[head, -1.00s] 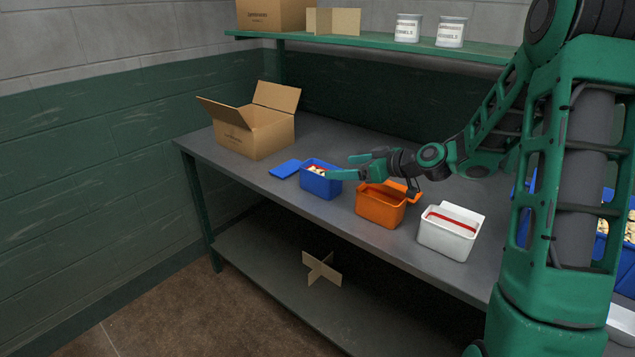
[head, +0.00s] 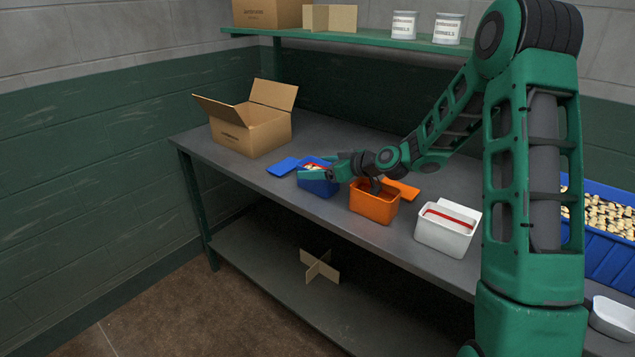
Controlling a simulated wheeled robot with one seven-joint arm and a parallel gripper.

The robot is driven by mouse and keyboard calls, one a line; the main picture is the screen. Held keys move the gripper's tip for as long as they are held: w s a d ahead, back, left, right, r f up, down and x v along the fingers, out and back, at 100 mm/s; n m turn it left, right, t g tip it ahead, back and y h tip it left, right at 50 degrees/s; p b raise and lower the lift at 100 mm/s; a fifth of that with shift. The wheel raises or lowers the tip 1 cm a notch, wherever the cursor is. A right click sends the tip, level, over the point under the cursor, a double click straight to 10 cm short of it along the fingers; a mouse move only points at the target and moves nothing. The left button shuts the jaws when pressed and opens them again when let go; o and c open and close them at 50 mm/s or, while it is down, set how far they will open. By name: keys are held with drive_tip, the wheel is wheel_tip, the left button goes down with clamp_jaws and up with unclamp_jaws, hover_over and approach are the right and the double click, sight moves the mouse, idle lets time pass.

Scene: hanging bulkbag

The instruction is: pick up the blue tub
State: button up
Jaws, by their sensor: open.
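The blue tub (head: 318,187) stands upright on the grey workbench, with pale and reddish contents partly visible inside. Its blue lid (head: 284,166) lies flat beside it, to the left and behind. My gripper (head: 309,167) is open at the tub's top, with one finger over the near left rim and the other toward the far side. The fingers hide part of the rim and contents. I cannot tell whether they touch the tub.
An orange tub (head: 373,205) stands just right of the blue one, below my wrist. A white tub (head: 446,232) stands farther right. An open cardboard box (head: 250,133) is behind left. A blue bin (head: 609,248) of pale pieces is at right. A green shelf (head: 350,38) hangs above.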

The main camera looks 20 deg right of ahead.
drive_tip(key=c, duration=1.3)
drive_tip(key=shift+c, duration=0.2)
drive_tip(key=shift+r, duration=0.2)
